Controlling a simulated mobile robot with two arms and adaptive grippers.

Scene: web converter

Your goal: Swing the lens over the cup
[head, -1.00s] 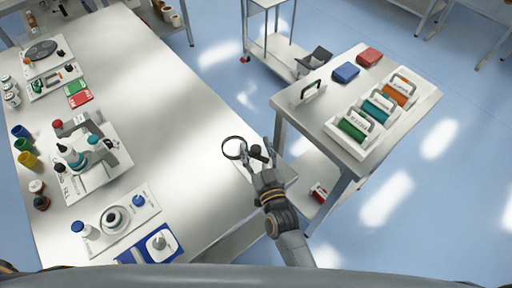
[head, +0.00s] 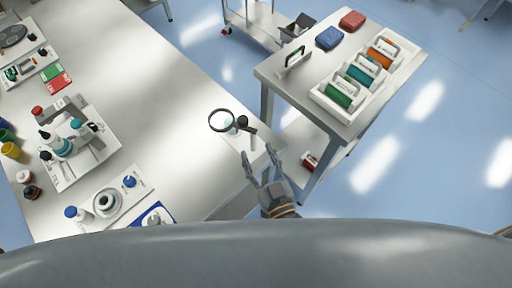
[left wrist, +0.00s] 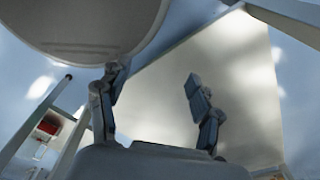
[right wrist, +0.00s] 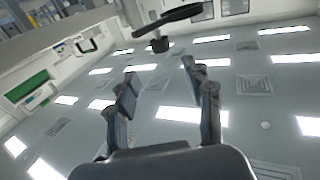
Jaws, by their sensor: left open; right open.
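The lens (head: 222,121) is a round black-rimmed magnifier on a short dark arm with a dark knob (head: 243,121), above a pale base plate at the bench's right edge. Its dark arm also shows at the top of the right wrist view (right wrist: 178,17). I cannot clearly make out the cup; something pale lies partly hidden under the lens. My right gripper (head: 257,153) is open and empty, just nearer to me than the lens and apart from it. It also shows in the right wrist view (right wrist: 159,72). My left gripper (left wrist: 151,78) is open and empty, outside the head view.
The long white bench (head: 170,95) holds a device on a board (head: 75,145), a round white part on a plate (head: 107,202) and bottles at left. A side table (head: 310,85) with coloured spools (head: 361,75) stands at right. The bench's middle is clear.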

